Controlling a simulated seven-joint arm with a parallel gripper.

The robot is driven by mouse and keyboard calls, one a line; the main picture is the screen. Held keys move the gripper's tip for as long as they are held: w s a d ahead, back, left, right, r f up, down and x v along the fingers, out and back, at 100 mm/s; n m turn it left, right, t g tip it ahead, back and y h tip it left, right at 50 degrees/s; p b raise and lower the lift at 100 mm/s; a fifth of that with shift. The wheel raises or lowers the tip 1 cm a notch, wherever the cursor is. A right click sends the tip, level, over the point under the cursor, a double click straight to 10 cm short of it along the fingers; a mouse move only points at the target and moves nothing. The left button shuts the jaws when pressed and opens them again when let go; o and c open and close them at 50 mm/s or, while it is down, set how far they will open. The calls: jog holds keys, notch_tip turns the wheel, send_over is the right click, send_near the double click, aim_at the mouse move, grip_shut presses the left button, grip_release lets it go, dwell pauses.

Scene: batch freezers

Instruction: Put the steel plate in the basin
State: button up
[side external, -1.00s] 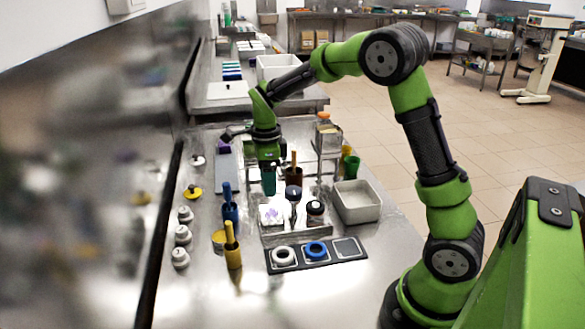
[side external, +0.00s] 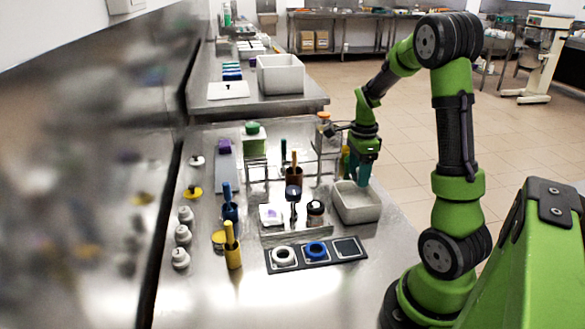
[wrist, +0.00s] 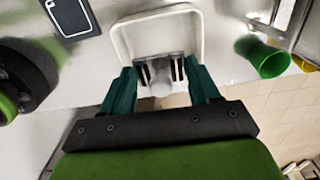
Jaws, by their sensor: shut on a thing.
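The basin (side external: 372,212) is a white open rectangular tub on the right side of the steel table. It also shows in the wrist view (wrist: 119,37), beyond my fingertips. My gripper (side external: 361,180), with teal fingers, points down at the basin's far part, its tips at or just above the opening. In the wrist view, my gripper (wrist: 162,75) is shut on a small pale grey piece (wrist: 161,86), apparently the steel plate. Its outline is hard to make out, and the side view does not show it clearly.
A wire rack (side external: 328,150) stands behind and left of the basin. A green cup (wrist: 268,62) is close beside the basin. A black tray (side external: 317,254) with round rings lies in front. Bare table (side external: 310,295) is free at the front.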

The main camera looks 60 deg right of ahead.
notch_tip(320, 180, down, 10)
jog(key=shift+r, duration=0.15)
dwell(0.4)
jog(key=o, duration=1.1)
